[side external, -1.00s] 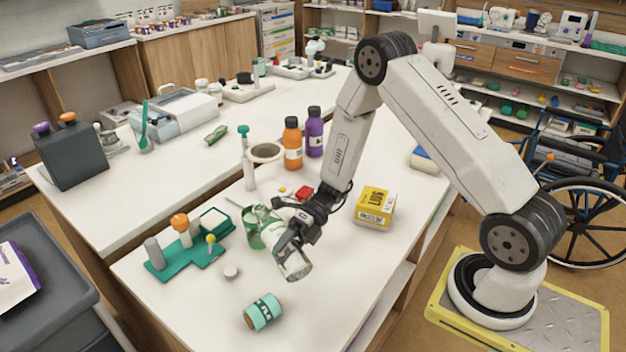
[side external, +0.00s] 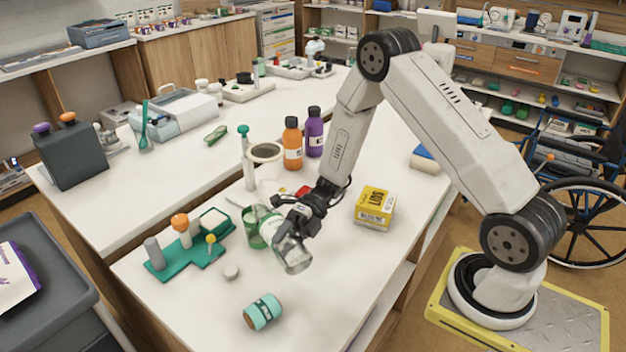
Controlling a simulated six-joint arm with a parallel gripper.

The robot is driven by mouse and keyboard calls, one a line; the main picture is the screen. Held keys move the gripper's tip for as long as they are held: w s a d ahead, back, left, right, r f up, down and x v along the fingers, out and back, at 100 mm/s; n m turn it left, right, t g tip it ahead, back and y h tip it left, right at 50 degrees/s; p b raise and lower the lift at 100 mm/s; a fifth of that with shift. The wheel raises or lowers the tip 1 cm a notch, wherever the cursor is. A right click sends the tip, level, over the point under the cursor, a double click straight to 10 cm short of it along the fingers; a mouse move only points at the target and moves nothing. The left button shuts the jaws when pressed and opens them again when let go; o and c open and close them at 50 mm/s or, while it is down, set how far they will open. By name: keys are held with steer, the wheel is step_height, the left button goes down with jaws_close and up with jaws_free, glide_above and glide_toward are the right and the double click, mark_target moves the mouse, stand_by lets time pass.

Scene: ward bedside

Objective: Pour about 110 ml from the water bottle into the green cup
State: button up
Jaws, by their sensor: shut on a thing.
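My gripper (side external: 290,229) is shut on the water bottle (side external: 292,254), a clear bottle. The bottle is tilted well over, with its clear base at lower right and its other end towards the green cup (side external: 252,240). The green cup is at left of my gripper on the white table. Bottle and cup overlap in the picture, so I cannot tell whether they touch. The bottle's mouth, any stream and the water level in the cup cannot be made out.
A teal rack (side external: 185,262) stands left of the cup. A yellow box (side external: 375,207) is at right. Orange (side external: 292,147) and purple (side external: 314,135) bottles stand behind.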

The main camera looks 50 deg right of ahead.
steer(key=shift+s+a+r, duration=0.25)
steer(key=shift+s, duration=0.15)
stand_by(0.3)
steer(key=shift+s+r+m+g+y, duration=0.15)
steer(key=shift+r+m+g+y, duration=0.15)
steer(key=shift+r+m, duration=0.3)
stand_by(1.8)
steer(key=shift+s+a+f+n+t+h, duration=0.1)
steer(key=shift+f+n+t+h, duration=0.15)
steer(key=shift+f+n, duration=0.45)
steer(key=shift+s+d+f+n+t+h, duration=0.1)
steer(key=shift+s+f+n+t+h, duration=0.15)
steer(key=shift+f, duration=0.7)
steer(key=shift+a+f+n+t+h, duration=0.1)
steer(key=shift+f+n+t+h, duration=0.1)
steer(key=shift+f+n, duration=0.5)
steer(key=shift+f, duration=0.2)
steer(key=shift+f, duration=0.1)
steer(key=shift+w+f+n+t, duration=0.1)
steer(key=shift+f+n+t, duration=0.2)
steer(key=shift+f, duration=0.3)
steer(key=shift+f+h, duration=0.15)
steer(key=shift+h, duration=0.15)
